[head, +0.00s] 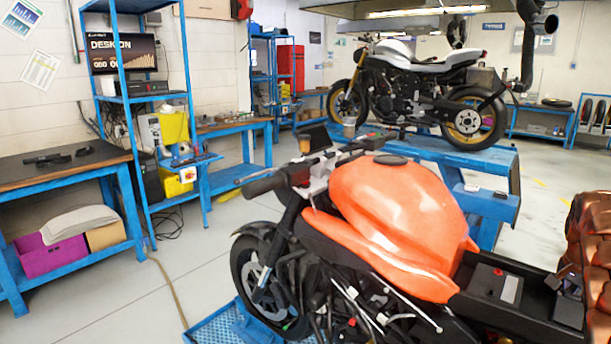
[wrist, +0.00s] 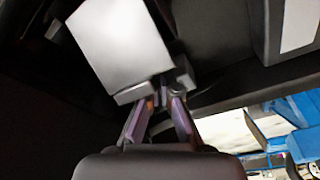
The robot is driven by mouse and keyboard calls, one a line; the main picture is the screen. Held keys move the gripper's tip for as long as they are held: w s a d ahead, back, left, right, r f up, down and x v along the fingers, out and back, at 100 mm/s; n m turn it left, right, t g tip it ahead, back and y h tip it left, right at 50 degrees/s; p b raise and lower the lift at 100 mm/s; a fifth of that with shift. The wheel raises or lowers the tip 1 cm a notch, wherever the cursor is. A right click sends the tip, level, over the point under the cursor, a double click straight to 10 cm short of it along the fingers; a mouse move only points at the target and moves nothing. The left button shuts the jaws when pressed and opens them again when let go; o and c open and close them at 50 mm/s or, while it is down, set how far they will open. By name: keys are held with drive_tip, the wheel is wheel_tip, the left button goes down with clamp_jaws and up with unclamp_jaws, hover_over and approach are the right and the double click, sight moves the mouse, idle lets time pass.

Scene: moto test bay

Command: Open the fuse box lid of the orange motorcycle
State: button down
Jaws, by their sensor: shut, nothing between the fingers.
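The orange motorcycle (head: 405,215) stands in front of me, with its black under-seat tray (head: 480,262) exposed. A small dark box (head: 570,312), which looks like the fuse box, sits at the tray's right end. A greyish piece, apparently its lid (head: 571,283), shows at its top, but I cannot tell how far it is raised. In the wrist view a bright grey-white panel (wrist: 115,42), likely the lid, lies just beyond my gripper (wrist: 160,104). The fingers are shut and empty, close to the panel's lower edge. I cannot tell whether they touch it.
A black battery (head: 494,284) with a white label sits in the tray left of the box; it also shows in the wrist view (wrist: 264,32). A brown quilted seat (head: 592,230) rises at the right edge. A blue lift bench (head: 455,152) stands behind. Open floor lies left.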

drive_tip(key=shift+a, duration=0.1)
drive_tip(key=shift+s+r, duration=0.1)
drive_tip(key=shift+r, duration=0.1)
idle(0.4)
